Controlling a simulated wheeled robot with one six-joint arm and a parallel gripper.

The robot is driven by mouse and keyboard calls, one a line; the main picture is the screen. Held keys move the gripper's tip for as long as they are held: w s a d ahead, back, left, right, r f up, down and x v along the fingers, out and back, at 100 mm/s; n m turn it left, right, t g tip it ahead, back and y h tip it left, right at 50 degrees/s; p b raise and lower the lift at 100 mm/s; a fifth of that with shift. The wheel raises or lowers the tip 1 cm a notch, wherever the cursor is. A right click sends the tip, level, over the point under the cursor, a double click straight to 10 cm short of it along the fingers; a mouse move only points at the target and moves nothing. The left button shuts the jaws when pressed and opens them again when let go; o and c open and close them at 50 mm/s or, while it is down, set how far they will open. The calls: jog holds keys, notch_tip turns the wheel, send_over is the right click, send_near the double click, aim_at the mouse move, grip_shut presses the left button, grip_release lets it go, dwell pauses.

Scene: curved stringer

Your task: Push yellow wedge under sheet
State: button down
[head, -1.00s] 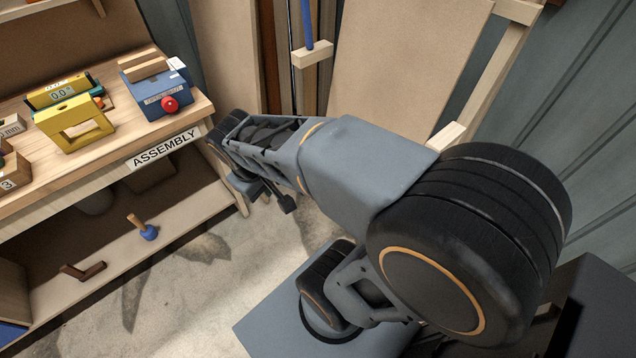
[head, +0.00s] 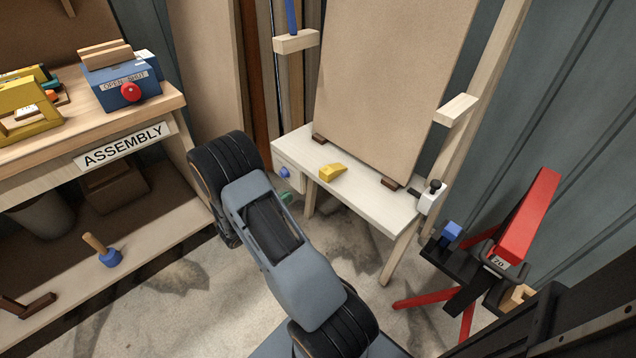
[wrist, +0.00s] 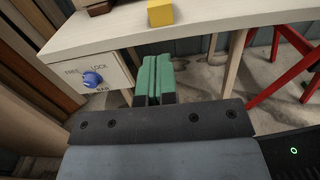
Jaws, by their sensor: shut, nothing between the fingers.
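The yellow wedge (head: 332,172) lies on the white bench top (head: 372,193), in front of the large brown sheet (head: 388,85) and apart from it. The sheet stands leaning on two small dark blocks, the left one (head: 319,139) and the right one (head: 390,184). In the wrist view the wedge (wrist: 160,12) shows at the top edge, its far part cut off. My gripper (wrist: 154,62) has green fingers that are shut and empty, below and in front of the bench edge. In the head view only a bit of green fingertip shows by the bench.
A box with a blue knob (wrist: 92,79) hangs under the bench's left end. A white clamp (head: 430,198) sits at its right end. A red stand (head: 528,215) is to the right. The assembly workbench (head: 125,145) is at left.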

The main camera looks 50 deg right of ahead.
aim_at(323, 174)
jog(key=d, duration=0.4)
jog(key=d+b, duration=0.1)
jog(key=d, duration=0.4)
jog(key=s+d+b, duration=0.1)
jog(key=d, duration=0.3)
jog(key=shift+d, duration=0.15)
